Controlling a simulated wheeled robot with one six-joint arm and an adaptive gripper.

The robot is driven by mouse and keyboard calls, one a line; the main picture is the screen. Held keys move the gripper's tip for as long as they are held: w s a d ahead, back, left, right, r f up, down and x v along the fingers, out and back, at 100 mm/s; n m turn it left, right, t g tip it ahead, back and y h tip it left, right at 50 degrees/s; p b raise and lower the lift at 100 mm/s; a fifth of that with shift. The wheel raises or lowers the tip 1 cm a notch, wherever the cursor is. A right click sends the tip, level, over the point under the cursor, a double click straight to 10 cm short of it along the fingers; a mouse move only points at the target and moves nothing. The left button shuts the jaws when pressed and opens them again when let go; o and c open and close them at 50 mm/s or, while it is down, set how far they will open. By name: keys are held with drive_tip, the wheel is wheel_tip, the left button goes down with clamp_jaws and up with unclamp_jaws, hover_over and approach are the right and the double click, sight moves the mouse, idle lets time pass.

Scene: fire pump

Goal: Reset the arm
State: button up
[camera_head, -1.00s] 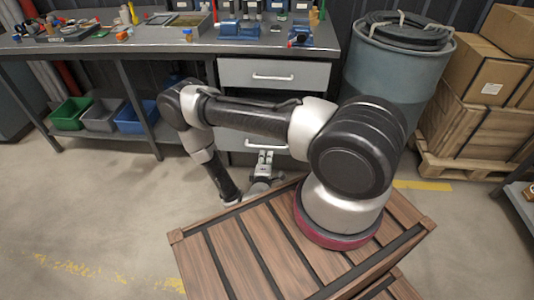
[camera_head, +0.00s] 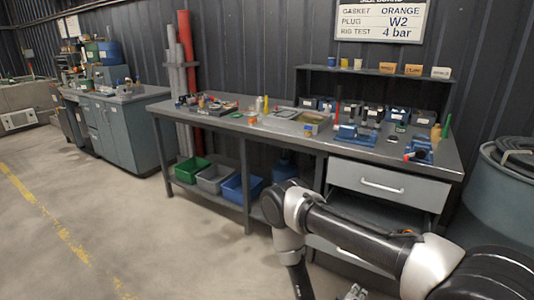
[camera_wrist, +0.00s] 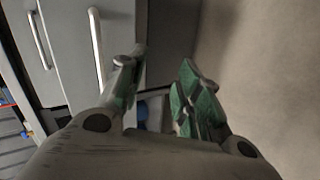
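My arm (camera_head: 345,235) shows at the lower right of the head view, bent in front of the workbench, with its forearm hanging down on the left. My gripper (camera_wrist: 157,75) shows in the wrist view with its two green-padded fingers apart. I see nothing between the fingers except the dim background. Only a small part of the gripper shows at the bottom edge of the head view. In the wrist view the grey drawer fronts (camera_wrist: 75,60) lie to the left of the fingers, and bare floor (camera_wrist: 260,70) lies to the right.
The workbench (camera_head: 235,125) carries small parts, a tray (camera_head: 305,120) and blue vises (camera_head: 357,134). Green (camera_head: 190,170), grey (camera_head: 214,179) and blue (camera_head: 242,188) bins sit on its lower shelf. A large drum (camera_head: 500,195) stands at right. The floor at left is clear.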

drive_tip(key=s+a+f+m+g+y, duration=0.2)
drive_tip(key=s+f+g, duration=0.2)
drive_tip(key=s+f, duration=0.15)
drive_tip(key=s+a+r+m+g+y, duration=0.2)
drive_tip(key=a+g, duration=0.2)
drive_tip(key=a, duration=0.1)
drive_tip(key=a+r+m+g+y, duration=0.1)
drive_tip(key=a+r+g+y, duration=0.15)
drive_tip(key=r, duration=1.05)
drive_tip(key=a+r+m+g+y, duration=0.1)
drive_tip(key=a+r+g+y, duration=0.15)
drive_tip(key=r, duration=1.05)
drive_tip(key=s+d+r+t, duration=0.2)
drive_tip(key=s+d+r, duration=0.1)
drive_tip(key=r, duration=0.9)
drive_tip(key=s+d+r+m+t+h, duration=0.1)
drive_tip(key=s+d+r+t, duration=0.2)
drive_tip(key=r, duration=0.9)
drive_tip(key=s+d+r+m+t, duration=0.1)
drive_tip(key=s+d+r+t, duration=0.2)
drive_tip(key=d+r, duration=0.5)
wheel_tip(320, 180, up, 4)
drive_tip(key=shift+r, duration=0.15)
drive_tip(key=shift+d, duration=0.1)
